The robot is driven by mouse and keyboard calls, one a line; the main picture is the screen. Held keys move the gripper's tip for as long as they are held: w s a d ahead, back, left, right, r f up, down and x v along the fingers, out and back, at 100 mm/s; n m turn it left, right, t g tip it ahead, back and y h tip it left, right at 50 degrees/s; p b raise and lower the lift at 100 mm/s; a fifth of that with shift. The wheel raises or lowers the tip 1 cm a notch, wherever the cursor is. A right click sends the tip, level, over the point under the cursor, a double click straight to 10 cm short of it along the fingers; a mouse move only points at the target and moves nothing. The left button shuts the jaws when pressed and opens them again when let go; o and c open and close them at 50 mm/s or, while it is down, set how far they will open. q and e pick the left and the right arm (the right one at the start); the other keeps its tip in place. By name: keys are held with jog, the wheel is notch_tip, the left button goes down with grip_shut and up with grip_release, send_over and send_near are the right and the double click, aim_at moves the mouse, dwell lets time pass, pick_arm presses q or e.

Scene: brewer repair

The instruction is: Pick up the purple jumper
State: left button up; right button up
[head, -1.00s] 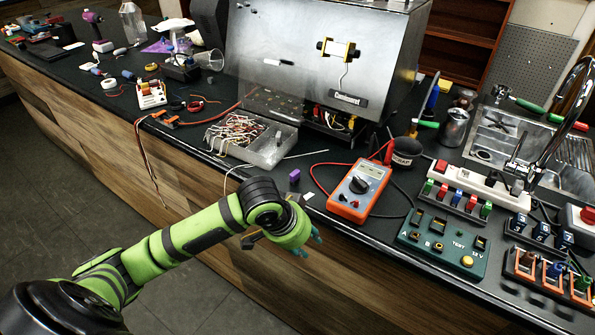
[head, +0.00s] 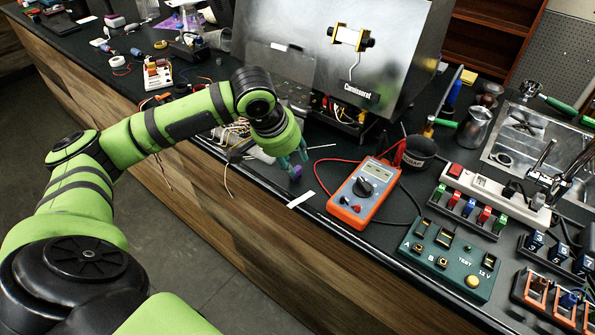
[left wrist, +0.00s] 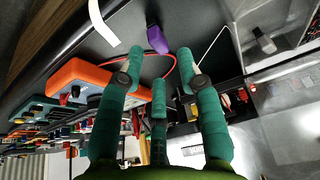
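The small purple jumper (head: 296,173) lies on the dark counter near its front edge, left of the orange multimeter (head: 363,190). My left gripper (head: 291,162) is over the counter right at the jumper, its teal fingers pointing down and partly covering it. In the left wrist view the jumper (left wrist: 157,40) shows just beyond the spread teal fingers of the left gripper (left wrist: 158,72), with nothing between them. I cannot tell from the head view how high the fingertips are above it. My right gripper is not in view.
A white strip (head: 300,199) lies by the counter edge. The multimeter's red lead curves close to the jumper. A dark cup (head: 418,152), a green test board (head: 447,258) and a power strip (head: 495,190) stand to the right. The steel brewer (head: 375,60) stands behind.

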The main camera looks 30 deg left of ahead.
aim_at(297, 170)
pick_arm(q)
jog(key=x, duration=0.3)
jog(key=shift+s+d+f+p, duration=0.1)
jog(key=shift+s+f+p, duration=0.2)
jog(key=shift+f, duration=0.15)
jog(key=shift+w+f, duration=0.25)
jog(key=shift+f, duration=0.1)
jog(key=shift+r, duration=0.1)
jog(key=c, duration=0.6)
jog(key=shift+r, duration=0.1)
